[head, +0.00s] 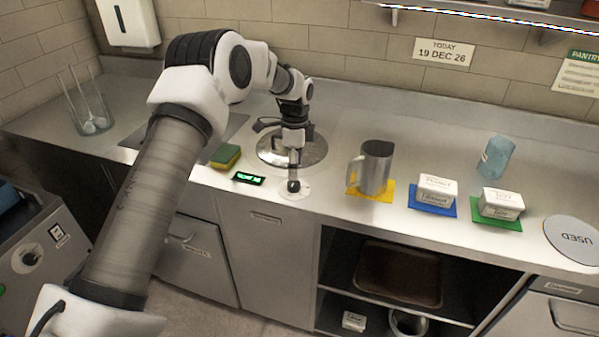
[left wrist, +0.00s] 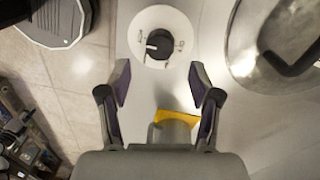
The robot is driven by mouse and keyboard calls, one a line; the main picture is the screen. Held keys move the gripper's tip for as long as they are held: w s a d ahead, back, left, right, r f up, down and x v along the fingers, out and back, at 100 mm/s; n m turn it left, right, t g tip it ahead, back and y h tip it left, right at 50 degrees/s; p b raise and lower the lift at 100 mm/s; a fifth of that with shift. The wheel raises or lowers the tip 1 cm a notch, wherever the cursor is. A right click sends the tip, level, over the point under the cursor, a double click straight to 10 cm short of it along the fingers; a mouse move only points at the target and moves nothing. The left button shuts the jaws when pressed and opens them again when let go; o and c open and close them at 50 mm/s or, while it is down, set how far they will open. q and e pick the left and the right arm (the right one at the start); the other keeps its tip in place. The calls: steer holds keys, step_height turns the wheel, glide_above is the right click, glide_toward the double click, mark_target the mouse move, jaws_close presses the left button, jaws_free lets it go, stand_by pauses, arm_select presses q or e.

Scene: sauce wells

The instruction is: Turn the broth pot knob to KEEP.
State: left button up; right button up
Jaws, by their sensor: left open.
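The broth pot knob (head: 293,186) is a small black knob on a round white dial (head: 302,193) at the counter's front edge. In the left wrist view the knob (left wrist: 159,44) sits in the middle of the dial (left wrist: 142,22), just beyond my fingertips; the dial marks are too small to read. My left gripper (head: 294,168) points down over the dial, and in its wrist view the two fingers (left wrist: 160,80) stand apart with nothing between them. The pot's steel lid (head: 312,153) with a dark handle lies behind the gripper. My right gripper is out of view.
A green-lit display (head: 248,178) and a sponge (head: 225,156) lie left of the dial. A metal jug (head: 375,168) on a yellow mat stands to its right. Further right are white tubs on blue and green mats and a blue cup (head: 496,157).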

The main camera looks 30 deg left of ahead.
mark_target(294, 183)
arm_select(q)
steer(key=f, duration=0.3)
steer(key=shift+s+p, duration=0.35)
steer(key=shift+s, duration=0.05)
steer(key=f, duration=0.1)
steer(key=w+f, duration=0.1)
steer(key=shift+f, duration=0.3)
steer(key=shift+s+r, duration=0.1)
steer(key=shift+s, duration=0.05)
steer(key=shift+s+r, duration=0.15)
steer(key=shift+c, duration=1.3)
steer(key=c, duration=0.9)
